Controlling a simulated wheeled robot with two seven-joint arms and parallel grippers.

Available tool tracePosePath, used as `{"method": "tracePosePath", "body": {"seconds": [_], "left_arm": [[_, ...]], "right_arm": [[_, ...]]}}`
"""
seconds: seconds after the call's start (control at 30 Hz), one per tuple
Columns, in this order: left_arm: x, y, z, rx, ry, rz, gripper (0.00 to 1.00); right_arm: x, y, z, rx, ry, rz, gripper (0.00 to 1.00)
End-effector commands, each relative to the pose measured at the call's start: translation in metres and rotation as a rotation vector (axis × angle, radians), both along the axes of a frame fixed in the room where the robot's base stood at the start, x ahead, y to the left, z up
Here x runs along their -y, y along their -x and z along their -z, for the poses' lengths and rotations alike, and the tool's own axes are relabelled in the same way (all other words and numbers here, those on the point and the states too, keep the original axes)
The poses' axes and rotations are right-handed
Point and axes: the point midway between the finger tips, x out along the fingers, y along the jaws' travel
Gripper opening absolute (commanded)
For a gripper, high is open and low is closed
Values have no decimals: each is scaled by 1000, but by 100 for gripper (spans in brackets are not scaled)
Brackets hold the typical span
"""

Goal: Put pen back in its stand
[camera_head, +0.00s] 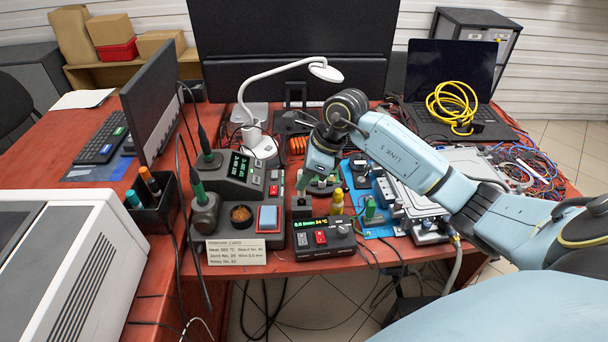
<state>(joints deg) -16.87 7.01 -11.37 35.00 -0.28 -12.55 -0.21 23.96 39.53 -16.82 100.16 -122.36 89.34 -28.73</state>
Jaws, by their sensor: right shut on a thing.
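My right gripper (303,184) comes down from the upper right and is low over the bench, just behind the small control box with the lit display (324,237). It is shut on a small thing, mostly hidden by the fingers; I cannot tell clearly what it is. Two dark pens with green grips show to its left: the rear pen (203,138) stands upright in a holder on the grey station (237,189), and the front pen (197,186) stands in a rounded holder (205,215). My left gripper is out of view.
A yellow-capped bottle (337,203) stands close right of my right gripper. A white lamp (258,141) stands behind. A paper card (236,252) leans at the front edge. A metal housing (415,183) and a bundle of wires (520,165) crowd the right. Cables hang at the front.

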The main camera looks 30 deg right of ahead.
Motion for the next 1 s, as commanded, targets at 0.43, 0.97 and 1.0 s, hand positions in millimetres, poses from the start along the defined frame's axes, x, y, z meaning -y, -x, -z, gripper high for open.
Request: {"method": "tracePosePath", "body": {"seconds": [0.43,0.97,1.0], "left_arm": [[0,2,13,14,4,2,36],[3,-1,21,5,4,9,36],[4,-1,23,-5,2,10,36]], "right_arm": [[0,0,21,0,0,1,0],[1,1,27,-3,3,2,0],[1,1,28,-4,3,2,0]]}}
